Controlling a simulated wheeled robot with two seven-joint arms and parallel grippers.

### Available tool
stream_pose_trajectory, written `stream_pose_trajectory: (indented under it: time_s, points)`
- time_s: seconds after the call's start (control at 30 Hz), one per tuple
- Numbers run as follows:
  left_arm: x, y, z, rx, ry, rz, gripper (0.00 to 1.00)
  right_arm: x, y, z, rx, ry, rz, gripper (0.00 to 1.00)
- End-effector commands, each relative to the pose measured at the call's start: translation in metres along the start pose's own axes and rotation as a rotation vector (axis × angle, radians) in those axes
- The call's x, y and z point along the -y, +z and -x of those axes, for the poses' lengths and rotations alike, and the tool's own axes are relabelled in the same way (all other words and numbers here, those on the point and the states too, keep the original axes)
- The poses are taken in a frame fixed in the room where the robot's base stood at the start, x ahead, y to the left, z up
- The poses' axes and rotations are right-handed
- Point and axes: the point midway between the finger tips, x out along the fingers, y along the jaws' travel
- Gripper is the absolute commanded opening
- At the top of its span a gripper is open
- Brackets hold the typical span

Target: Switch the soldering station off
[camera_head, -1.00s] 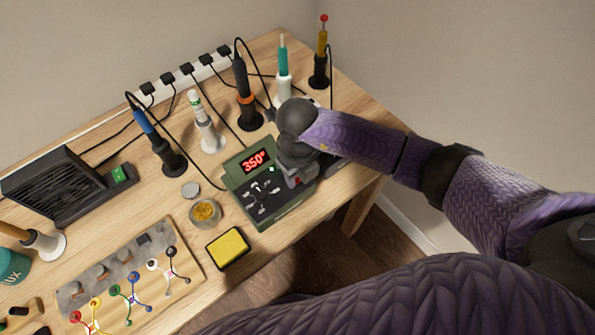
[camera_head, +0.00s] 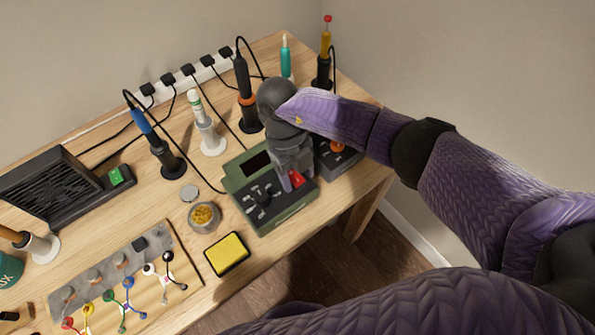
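The green soldering station (camera_head: 278,215) stands near the right end of the bench. Its display (camera_head: 257,162) is dark, with no digits showing. A red switch (camera_head: 298,179) shows on the right part of its sloped front panel. My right gripper (camera_head: 287,185) points down at the panel, with its tip right beside the red switch. I cannot tell whether it touches the switch. The hand and wrist hide part of the station's right side, and the gap between the fingers is not clear. My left gripper is not in view.
A dark unit with an orange knob (camera_head: 338,146) stands just right of the station. Several irons in holders, such as the blue one (camera_head: 158,148), stand behind. A yellow sponge (camera_head: 227,253) and a small bowl (camera_head: 204,218) lie in front and left.

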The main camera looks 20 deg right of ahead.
Motion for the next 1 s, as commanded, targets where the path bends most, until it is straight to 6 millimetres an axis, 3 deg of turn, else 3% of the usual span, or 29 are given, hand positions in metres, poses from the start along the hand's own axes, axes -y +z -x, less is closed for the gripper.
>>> stream_pose_trajectory:
  time_s: [0.3,0.37,0.6,0.7,1.0]
  points:
    - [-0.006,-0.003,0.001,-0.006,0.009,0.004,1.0,0.0,0.0,0.002,0.001,0.0,0.0,0.71]
    - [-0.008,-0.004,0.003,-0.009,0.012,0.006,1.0,0.0,0.0,0.011,0.002,0.0,0.0,0.71]
    - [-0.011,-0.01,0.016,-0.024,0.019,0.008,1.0,0.0,0.0,0.072,0.005,-0.001,0.001,0.71]
    - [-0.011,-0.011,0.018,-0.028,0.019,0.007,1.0,0.0,0.0,0.089,0.003,-0.001,0.0,0.71]
    - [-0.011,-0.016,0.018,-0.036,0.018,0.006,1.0,0.0,0.0,0.099,-0.001,0.0,0.001,0.71]
